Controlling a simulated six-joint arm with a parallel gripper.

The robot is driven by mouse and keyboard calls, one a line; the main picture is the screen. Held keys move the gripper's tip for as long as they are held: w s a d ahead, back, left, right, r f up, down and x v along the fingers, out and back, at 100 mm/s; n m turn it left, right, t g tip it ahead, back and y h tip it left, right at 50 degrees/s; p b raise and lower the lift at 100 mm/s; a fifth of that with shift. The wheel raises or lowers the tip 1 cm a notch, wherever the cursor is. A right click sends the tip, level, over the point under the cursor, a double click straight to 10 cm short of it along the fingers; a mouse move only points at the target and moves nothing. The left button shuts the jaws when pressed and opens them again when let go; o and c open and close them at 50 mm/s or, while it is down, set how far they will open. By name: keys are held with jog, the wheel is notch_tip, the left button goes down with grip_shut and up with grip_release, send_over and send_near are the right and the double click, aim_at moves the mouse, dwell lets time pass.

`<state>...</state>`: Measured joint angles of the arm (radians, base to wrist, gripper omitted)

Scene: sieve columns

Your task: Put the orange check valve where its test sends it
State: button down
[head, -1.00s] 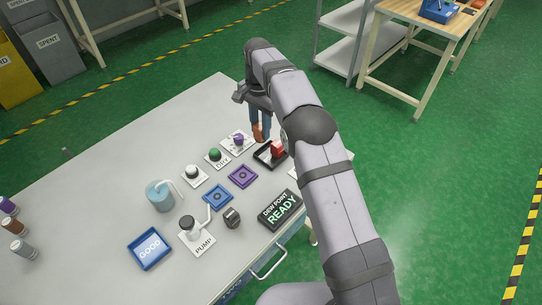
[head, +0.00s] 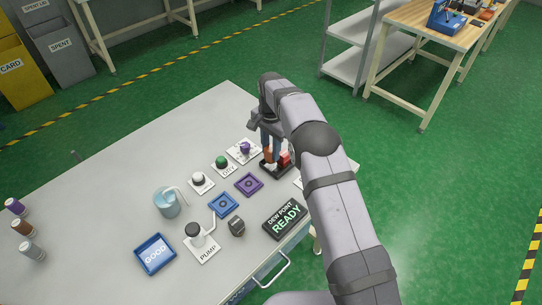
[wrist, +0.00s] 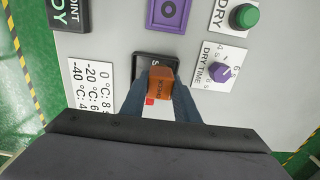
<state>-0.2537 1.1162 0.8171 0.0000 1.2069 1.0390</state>
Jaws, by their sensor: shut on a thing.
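My gripper (head: 269,149) is shut on the orange check valve (head: 268,154). In the wrist view the valve (wrist: 161,83) sits between my two fingertips, with dark lettering on its face. It is over or at the black tray (head: 265,168), beside a red piece (head: 285,159) in that tray. The wrist view shows the tray's far rim (wrist: 143,58) just beyond the valve and a bit of red by my left finger. I cannot tell whether the valve touches the tray floor.
The display (head: 285,217) reads DEW POINT READY. A purple pad (head: 249,184), blue pad (head: 223,204), dark block (head: 237,227), pump (head: 194,231) and blue GOOD tray (head: 155,254) stand nearby. Behind are a green button (head: 222,161) and purple dry-time knob (head: 245,147). A temperature card (wrist: 91,85) lies beside the tray.

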aim_at(271, 157)
jog(key=shift+f+p, duration=0.45)
jog(key=shift+f, duration=1.35)
jog(key=shift+f, duration=0.2)
jog(key=c, duration=1.4)
grip_release()
jog(key=shift+o, duration=0.2)
jog(key=shift+r, duration=0.1)
notch_tip(271, 157, up, 12)
jog(key=b, duration=0.2)
jog(key=shift+b, duration=0.3)
jog(key=shift+r, duration=0.15)
jog(key=shift+d, duration=0.1)
